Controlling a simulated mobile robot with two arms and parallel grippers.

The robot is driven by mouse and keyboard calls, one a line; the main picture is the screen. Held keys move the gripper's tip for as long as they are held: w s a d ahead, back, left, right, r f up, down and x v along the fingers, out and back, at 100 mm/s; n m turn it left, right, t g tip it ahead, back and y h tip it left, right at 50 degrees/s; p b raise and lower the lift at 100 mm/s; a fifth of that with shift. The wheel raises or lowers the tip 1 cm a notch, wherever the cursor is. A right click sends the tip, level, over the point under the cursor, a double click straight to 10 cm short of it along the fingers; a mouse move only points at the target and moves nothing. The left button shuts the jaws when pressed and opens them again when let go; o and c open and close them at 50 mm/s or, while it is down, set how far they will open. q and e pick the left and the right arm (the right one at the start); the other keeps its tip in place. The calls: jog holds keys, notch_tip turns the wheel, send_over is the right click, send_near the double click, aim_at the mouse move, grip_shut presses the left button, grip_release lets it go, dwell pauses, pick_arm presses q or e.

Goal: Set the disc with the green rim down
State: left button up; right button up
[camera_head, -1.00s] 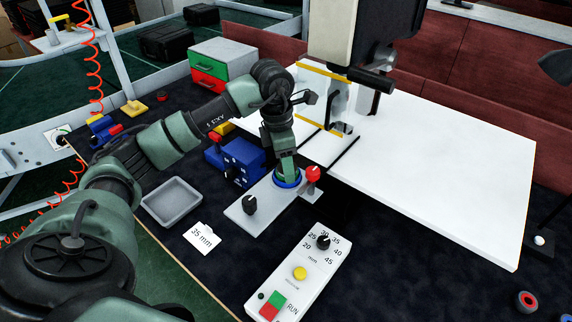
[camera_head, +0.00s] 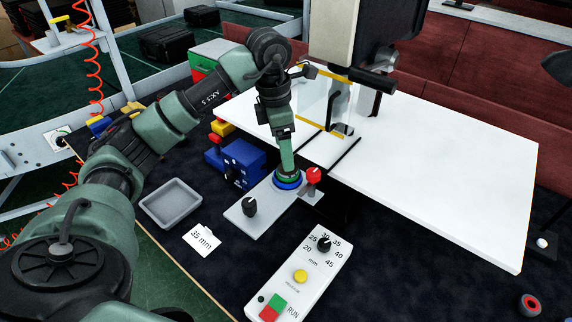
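A disc with a green rim (camera_head: 289,178) shows as a narrow green band at the tip of my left gripper. It is directly above or in a blue ring (camera_head: 288,186) on a grey metal plate (camera_head: 262,208); I cannot tell whether it rests there. My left gripper (camera_head: 288,170) points down over the middle of the ring, its fingertips at the disc. The fingers look narrow and close together, but their opening is not clear. The disc's face is largely hidden. My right gripper is not in view.
A red knob (camera_head: 313,176) stands right of the ring and a black knob (camera_head: 250,207) on the plate. A blue box (camera_head: 238,160) is close behind left. A grey tray (camera_head: 171,203), a "35 mm" card (camera_head: 202,240) and a control panel (camera_head: 300,274) lie in front. A white table (camera_head: 440,170) extends right.

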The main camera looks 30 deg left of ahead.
aim_at(281, 170)
pick_arm(q)
notch_tip(281, 170, up, 6)
jog(key=shift+s+a, duration=0.25)
jog(key=shift+s, duration=0.05)
dwell(1.1)
